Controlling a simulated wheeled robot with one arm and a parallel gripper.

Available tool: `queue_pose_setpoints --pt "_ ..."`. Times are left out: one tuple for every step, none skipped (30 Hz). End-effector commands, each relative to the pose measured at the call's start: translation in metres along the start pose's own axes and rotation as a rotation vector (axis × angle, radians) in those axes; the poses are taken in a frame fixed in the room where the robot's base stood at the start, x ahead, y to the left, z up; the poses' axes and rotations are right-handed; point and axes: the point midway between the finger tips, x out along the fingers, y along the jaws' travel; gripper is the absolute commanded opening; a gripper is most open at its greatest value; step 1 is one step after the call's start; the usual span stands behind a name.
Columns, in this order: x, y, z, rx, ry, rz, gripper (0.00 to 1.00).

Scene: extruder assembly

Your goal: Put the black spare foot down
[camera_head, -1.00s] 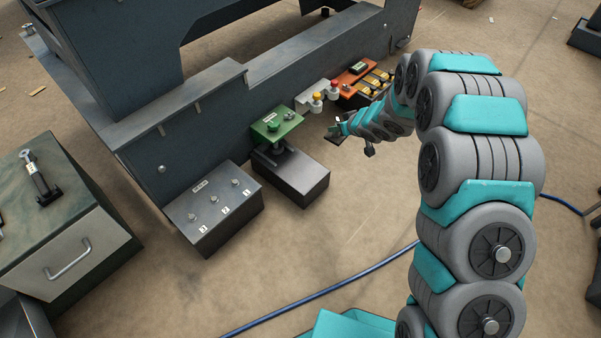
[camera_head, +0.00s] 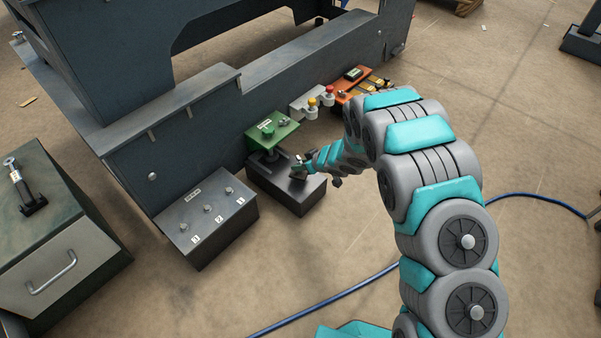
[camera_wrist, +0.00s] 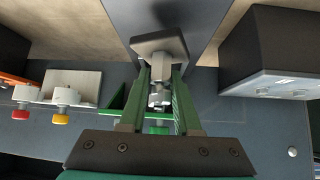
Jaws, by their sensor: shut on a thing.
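My gripper (camera_wrist: 160,88) is shut on the spare foot (camera_wrist: 160,43), which shows a dark grey square plate and a pale metal stem between the green fingers. In the head view my gripper (camera_head: 302,168) is over the right part of the black block (camera_head: 297,195), just right of the green fixture (camera_head: 271,130). The held foot is too small there to make out clearly. I cannot tell whether its plate touches the block's top.
The grey numbered box (camera_head: 207,222) stands left of the block. The orange unit (camera_head: 352,82) and the red and yellow buttons (camera_head: 320,97) are behind. A dark machine frame (camera_head: 190,135) runs along the back. A blue hose (camera_head: 350,292) crosses the open floor.

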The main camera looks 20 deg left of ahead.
Motion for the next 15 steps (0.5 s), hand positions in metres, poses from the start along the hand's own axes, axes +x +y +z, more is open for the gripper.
queue_pose_setpoints --pt "0.005 0.000 0.005 0.002 -0.001 -0.001 0.00" --pt "0.008 0.000 0.009 0.002 -0.001 -0.001 0.00" --pt "0.013 0.000 0.013 0.003 -0.001 -0.001 0.00" --pt "0.016 0.000 0.017 0.003 -0.002 -0.001 0.00" --pt "0.019 0.000 0.019 0.002 -0.002 -0.001 0.00" --pt "0.022 0.000 0.022 0.002 -0.001 -0.001 0.00" --pt "0.023 0.000 0.023 0.002 0.000 0.000 0.00" --pt "0.023 0.000 0.024 0.002 0.000 0.000 0.00" --pt "0.023 0.000 0.023 0.001 0.001 0.001 0.00" --pt "0.023 0.000 0.023 0.001 0.001 0.001 0.00" --pt "0.023 0.001 0.022 0.000 0.001 0.001 0.00" --pt "0.022 0.000 0.022 0.000 0.001 0.001 0.00" --pt "0.022 0.000 0.022 0.000 0.001 0.001 0.00" --pt "0.022 0.001 0.022 0.000 0.001 0.001 0.00" --pt "0.023 0.000 0.022 0.000 0.001 0.001 0.00"
